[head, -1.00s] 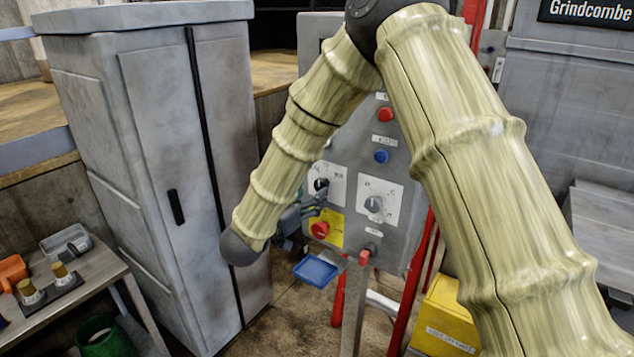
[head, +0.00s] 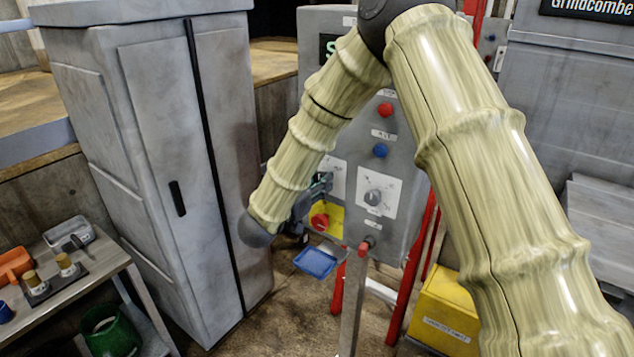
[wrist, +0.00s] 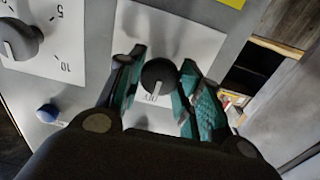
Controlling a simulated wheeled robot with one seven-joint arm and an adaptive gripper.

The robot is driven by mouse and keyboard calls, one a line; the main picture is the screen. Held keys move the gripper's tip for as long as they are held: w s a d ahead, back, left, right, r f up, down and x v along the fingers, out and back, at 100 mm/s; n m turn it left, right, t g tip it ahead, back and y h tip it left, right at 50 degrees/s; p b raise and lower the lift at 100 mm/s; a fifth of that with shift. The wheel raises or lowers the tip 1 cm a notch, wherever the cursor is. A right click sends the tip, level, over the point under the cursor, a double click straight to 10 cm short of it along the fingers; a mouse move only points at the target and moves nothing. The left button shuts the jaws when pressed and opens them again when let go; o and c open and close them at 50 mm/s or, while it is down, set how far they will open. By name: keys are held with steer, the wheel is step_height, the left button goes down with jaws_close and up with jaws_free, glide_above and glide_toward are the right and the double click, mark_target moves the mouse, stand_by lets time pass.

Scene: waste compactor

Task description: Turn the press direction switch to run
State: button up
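The press direction switch is a black round knob (wrist: 159,77) with a pale pointer line, on a white plate (wrist: 185,38) in the wrist view. Small lettering shows at the plate's lower edge, too small to read surely. My gripper (wrist: 160,82) is open, its teal-padded fingers on either side of the knob, with narrow gaps seeming to show. In the head view my gripper (head: 318,188) is at the left part of the control panel (head: 400,232) and hides the knob; part of its white plate (head: 338,176) shows.
A numbered dial (head: 373,197) is beside the switch. A red button (head: 320,221) on a yellow plate sits below, a blue button (head: 381,150) and red button (head: 385,110) above. A blue tray (head: 316,262) is under the panel; a grey cabinet (head: 150,130) stands left.

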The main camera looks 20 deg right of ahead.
steer(key=shift+f+m+b, duration=0.25)
steer(key=shift+m+b, duration=0.15)
steer(key=shift+b, duration=0.45)
steer(key=m+b, duration=0.9)
steer(key=b, duration=0.6)
steer(key=shift+r+b, duration=0.15)
steer(key=shift+b, duration=0.15)
steer(key=o, duration=1)
steer(key=shift+o, duration=0.2)
